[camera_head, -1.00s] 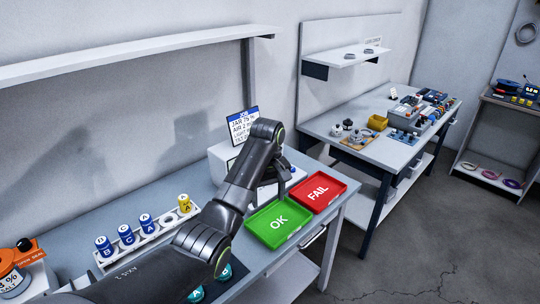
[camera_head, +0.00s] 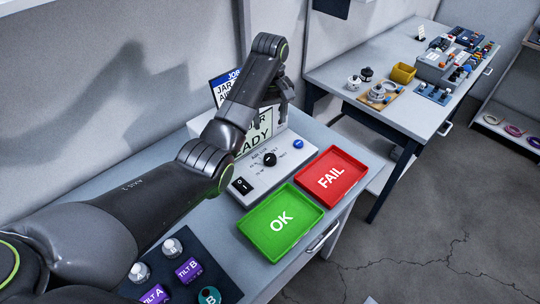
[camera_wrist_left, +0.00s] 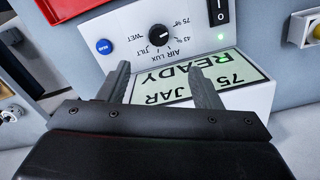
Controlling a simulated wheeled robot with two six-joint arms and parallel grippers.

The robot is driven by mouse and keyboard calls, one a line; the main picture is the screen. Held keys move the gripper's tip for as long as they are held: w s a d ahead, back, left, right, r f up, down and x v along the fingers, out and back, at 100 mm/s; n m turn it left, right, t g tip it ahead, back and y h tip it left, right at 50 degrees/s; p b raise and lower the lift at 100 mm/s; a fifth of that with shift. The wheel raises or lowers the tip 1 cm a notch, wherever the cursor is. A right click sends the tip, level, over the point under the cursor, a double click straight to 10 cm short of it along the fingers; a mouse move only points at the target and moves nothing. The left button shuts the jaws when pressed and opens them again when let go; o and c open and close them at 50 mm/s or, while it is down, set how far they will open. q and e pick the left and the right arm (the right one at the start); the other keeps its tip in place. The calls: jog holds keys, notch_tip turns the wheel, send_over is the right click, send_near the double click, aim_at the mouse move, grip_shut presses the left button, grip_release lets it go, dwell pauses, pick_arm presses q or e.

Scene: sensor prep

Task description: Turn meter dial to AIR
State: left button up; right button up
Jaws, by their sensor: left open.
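The meter is a white box (camera_head: 240,186) with a round black dial (camera_head: 270,158) on its sloped front panel. The dial also shows upside down in the left wrist view (camera_wrist_left: 158,35), ringed by labels including AIR, LUX and WET. I cannot tell surely which label its pointer faces. The meter's screen (camera_wrist_left: 190,78) reads "75 JAR READY". My left gripper (camera_wrist_left: 161,74) is open and empty, its fingers apart in front of the screen, with the dial beyond the tips. In the head view its arm partly hides the screen. My right gripper is not in view.
A blue button (camera_head: 298,144) and a black switch (camera_head: 243,185) flank the dial. A green OK tray (camera_head: 259,238) and a red FAIL tray (camera_head: 354,168) lie in front. A job sign (camera_head: 222,88) stands behind. Dark mat items (camera_head: 187,270) sit at lower left.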

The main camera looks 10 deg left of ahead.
pick_arm(q)
notch_tip(320, 180, down, 4)
jog(key=f+b, duration=0.1)
jog(key=p, duration=0.1)
send_over(270, 157)
notch_tip(270, 157, down, 4)
jog(key=shift+f, duration=0.2)
notch_tip(270, 157, down, 6)
jog(key=shift+f, duration=0.1)
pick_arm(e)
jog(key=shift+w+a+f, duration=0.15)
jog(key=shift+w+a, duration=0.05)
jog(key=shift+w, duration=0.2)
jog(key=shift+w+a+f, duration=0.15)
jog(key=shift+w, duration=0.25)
pick_arm(q)
jog(key=c, duration=1)
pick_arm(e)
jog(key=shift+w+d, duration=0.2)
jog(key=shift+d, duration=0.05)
